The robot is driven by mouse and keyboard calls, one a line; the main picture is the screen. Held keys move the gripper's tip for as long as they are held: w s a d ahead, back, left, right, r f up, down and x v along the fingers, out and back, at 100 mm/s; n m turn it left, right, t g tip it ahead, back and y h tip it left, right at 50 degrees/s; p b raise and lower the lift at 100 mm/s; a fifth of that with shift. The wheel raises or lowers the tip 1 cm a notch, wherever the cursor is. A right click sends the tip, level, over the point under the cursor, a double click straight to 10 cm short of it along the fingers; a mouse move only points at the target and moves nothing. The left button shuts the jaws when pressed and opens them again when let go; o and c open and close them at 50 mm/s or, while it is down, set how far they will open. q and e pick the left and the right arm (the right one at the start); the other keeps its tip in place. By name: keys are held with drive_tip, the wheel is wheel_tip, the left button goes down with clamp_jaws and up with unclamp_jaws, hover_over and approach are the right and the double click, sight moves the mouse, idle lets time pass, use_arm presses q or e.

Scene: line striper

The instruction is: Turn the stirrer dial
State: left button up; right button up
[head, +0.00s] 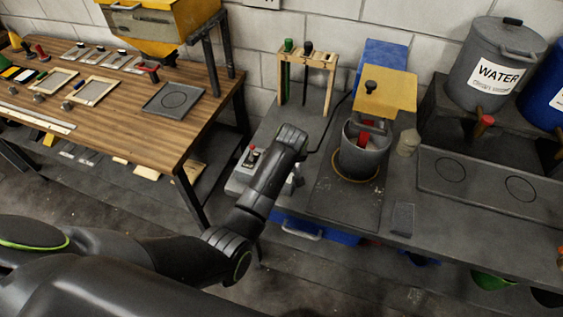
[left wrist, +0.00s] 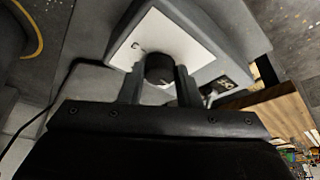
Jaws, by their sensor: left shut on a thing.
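The stirrer dial (left wrist: 158,68) is a dark round knob on the white face of a grey control box (left wrist: 210,70). My left gripper (left wrist: 160,80) has its two fingers on either side of the dial and is shut on it. In the head view the control box (head: 238,180) stands at the bench's left front, with a red-topped switch (head: 252,151). There my left forearm hides the dial and the gripper. The stirrer (head: 385,93), with a yellow head, stands over a dark bucket (head: 365,160). My right gripper is in neither view.
A black cable (head: 328,133) runs behind my left wrist. A small beige cup (head: 408,142) stands right of the bucket. A wooden rack (head: 306,60) stands behind. A wooden table (head: 130,110) is at the left, and a WATER container (head: 490,95) at the right.

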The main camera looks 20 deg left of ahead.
use_arm(q)
drive_tip(key=shift+d+n+y, duration=0.1)
drive_tip(key=shift+n+y, duration=0.2)
drive_tip(key=shift+n, duration=0.7)
drive_tip(key=o, duration=1)
drive_tip(key=shift+w, duration=0.1)
